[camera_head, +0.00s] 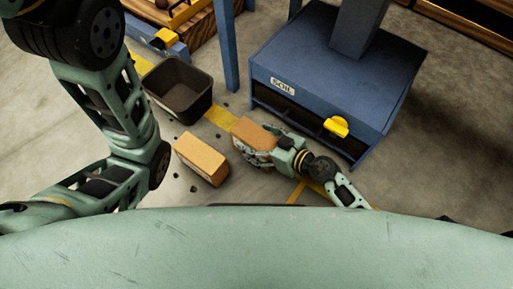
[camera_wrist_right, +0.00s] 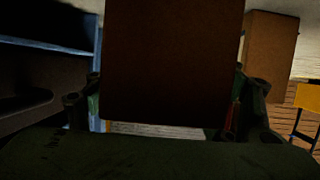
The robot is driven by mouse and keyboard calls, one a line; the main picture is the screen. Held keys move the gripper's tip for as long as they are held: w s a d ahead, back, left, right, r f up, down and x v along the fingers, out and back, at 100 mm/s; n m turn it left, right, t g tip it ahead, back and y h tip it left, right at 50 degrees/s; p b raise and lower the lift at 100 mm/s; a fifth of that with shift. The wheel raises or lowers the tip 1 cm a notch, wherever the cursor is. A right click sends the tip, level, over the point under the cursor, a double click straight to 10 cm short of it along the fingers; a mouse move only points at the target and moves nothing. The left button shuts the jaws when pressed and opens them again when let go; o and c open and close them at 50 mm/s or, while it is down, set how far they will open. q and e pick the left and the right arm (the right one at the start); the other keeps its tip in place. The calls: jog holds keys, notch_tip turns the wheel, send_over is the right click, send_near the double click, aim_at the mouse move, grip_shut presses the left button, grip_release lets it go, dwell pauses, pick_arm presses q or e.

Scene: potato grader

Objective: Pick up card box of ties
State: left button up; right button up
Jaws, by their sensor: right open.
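A brown cardboard box (camera_head: 250,131) is on the floor in front of the blue cabinet. It fills the middle of the right wrist view (camera_wrist_right: 172,60). My right gripper (camera_head: 264,149) is at its near right side, with the fingers open on either side of it; I cannot tell whether they touch it. The fingers also show in the wrist view (camera_wrist_right: 168,108). A second cardboard box (camera_head: 202,154) stands to the left, apart from the gripper. No label shows that tells which box holds ties. My left arm is at the left; its gripper is out of view.
A blue cabinet labelled SOIL (camera_head: 330,75) with a yellow handle (camera_head: 337,127) stands right behind the gripper. A dark open bin (camera_head: 180,92) is behind the second box. Small dark lumps lie on the floor around the boxes. A blue post (camera_head: 226,45) stands at the back.

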jog(key=shift+w+a+f, duration=0.1)
jog(key=shift+w+a, duration=0.1)
jog(key=shift+a, duration=0.05)
jog(key=shift+c, duration=0.3)
jog(key=c, duration=1.5)
jog(key=shift+o, duration=0.2)
